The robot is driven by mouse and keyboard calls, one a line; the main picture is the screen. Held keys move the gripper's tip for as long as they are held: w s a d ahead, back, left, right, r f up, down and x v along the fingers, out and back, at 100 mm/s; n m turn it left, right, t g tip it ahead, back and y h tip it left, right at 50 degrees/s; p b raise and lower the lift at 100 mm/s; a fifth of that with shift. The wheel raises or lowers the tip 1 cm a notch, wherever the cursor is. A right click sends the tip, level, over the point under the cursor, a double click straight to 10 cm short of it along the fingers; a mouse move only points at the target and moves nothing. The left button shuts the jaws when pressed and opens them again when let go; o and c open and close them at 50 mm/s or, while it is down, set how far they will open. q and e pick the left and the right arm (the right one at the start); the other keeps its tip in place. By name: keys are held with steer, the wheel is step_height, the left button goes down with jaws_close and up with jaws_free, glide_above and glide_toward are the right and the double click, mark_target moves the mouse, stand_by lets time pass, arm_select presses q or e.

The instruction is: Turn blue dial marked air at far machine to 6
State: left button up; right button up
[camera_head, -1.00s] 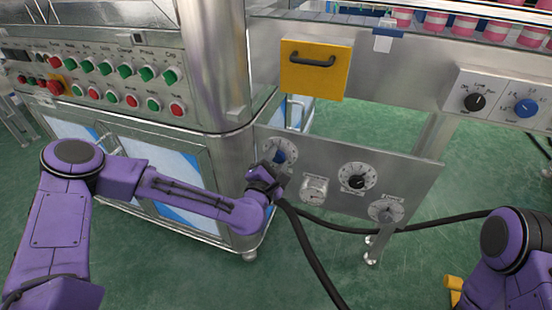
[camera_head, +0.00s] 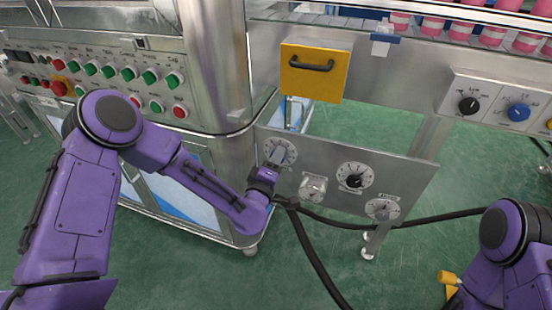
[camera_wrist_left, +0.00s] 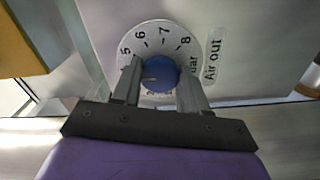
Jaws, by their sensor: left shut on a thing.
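The blue dial (camera_wrist_left: 158,74) sits on a white numbered disc marked "Air out" on the grey panel. In the left wrist view, numbers 5 to 8 show along the disc's upper edge. A pale mark on the dial points left, below the 5. In the head view the dial's white disc (camera_head: 281,150) is at the panel's upper left. My left gripper (camera_wrist_left: 160,88) is shut on the blue dial, one finger on each side; it also shows in the head view (camera_head: 274,162). The disc's lower part is hidden by the gripper. My right gripper is out of view.
The same panel (camera_head: 405,185) holds a black dial (camera_head: 354,176), a gauge (camera_head: 312,187) and another dial (camera_head: 382,208). A steel column (camera_head: 216,65) stands close to my left arm. A yellow drawer front (camera_head: 314,72) is above, and a black hose (camera_head: 315,255) hangs below.

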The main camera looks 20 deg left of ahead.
arm_select(q)
steer(key=m+p, duration=0.1)
steer(key=m, duration=1.1)
steer(key=shift+a+m+p, duration=0.1)
steer(key=shift+m+p, duration=0.3)
steer(key=shift+f, duration=0.1)
steer(key=o, duration=1.1)
steer(key=shift+c, duration=0.2)
steer(key=s, duration=1)
steer(key=shift+s+a, duration=0.2)
steer(key=shift+s, duration=0.05)
